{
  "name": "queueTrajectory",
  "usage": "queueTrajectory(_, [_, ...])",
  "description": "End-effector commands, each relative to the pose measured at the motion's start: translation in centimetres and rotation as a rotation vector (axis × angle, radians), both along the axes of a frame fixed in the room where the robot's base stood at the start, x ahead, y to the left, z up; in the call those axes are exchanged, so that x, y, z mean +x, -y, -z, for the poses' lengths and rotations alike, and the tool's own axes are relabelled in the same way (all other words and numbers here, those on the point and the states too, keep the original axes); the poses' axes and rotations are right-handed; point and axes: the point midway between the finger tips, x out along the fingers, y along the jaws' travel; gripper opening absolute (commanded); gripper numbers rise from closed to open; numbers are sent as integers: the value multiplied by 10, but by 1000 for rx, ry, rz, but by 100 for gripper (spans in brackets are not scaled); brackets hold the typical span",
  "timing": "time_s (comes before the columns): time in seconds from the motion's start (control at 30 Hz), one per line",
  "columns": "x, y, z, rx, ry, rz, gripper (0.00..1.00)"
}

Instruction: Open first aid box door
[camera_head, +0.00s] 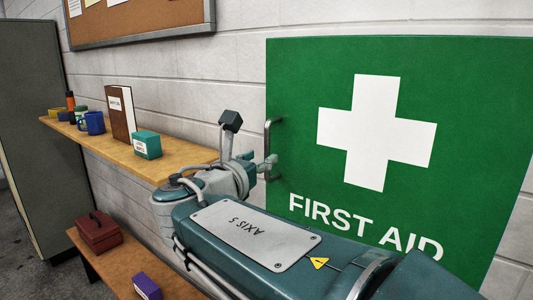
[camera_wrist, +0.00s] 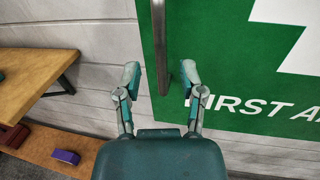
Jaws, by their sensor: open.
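The first aid box (camera_head: 300,150) is on the wall at the right, with a green door, a white cross and "FIRST AID" lettering. Its door looks shut, with no gap visible. A grey vertical bar handle (camera_head: 268,145) is near the door's left edge. The handle (camera_wrist: 158,45) also shows in the wrist view at top centre. My gripper (camera_wrist: 160,80) is open, with one finger to each side of the handle's lower end in that view. Contact and depth cannot be told. In the head view my gripper (camera_head: 261,164) is near the handle's lower part, partly hidden by my arm.
A wooden shelf (camera_head: 180,165) at the left holds blue mugs (camera_head: 93,123), a brown binder (camera_head: 121,113) and a teal box (camera_head: 147,145). A lower shelf holds a red case (camera_head: 98,231) and a purple box (camera_head: 146,287). A corkboard (camera_head: 140,20) hangs above.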

Motion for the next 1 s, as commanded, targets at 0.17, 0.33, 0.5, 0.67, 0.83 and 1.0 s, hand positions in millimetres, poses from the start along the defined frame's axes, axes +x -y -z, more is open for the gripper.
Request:
queueTrajectory(0.17, [23,12,1,0,-1,3,51])
queueTrajectory(0.33, [31,16,0,2,1,1,51])
queueTrajectory(0.5, [31,16,0,2,0,0,51])
queueTrajectory(0.67, [31,16,0,2,0,0,7])
queueTrajectory(0.83, [31,15,0,1,0,-1,0])
queueTrajectory(1.0, [30,13,0,1,0,-6,0])
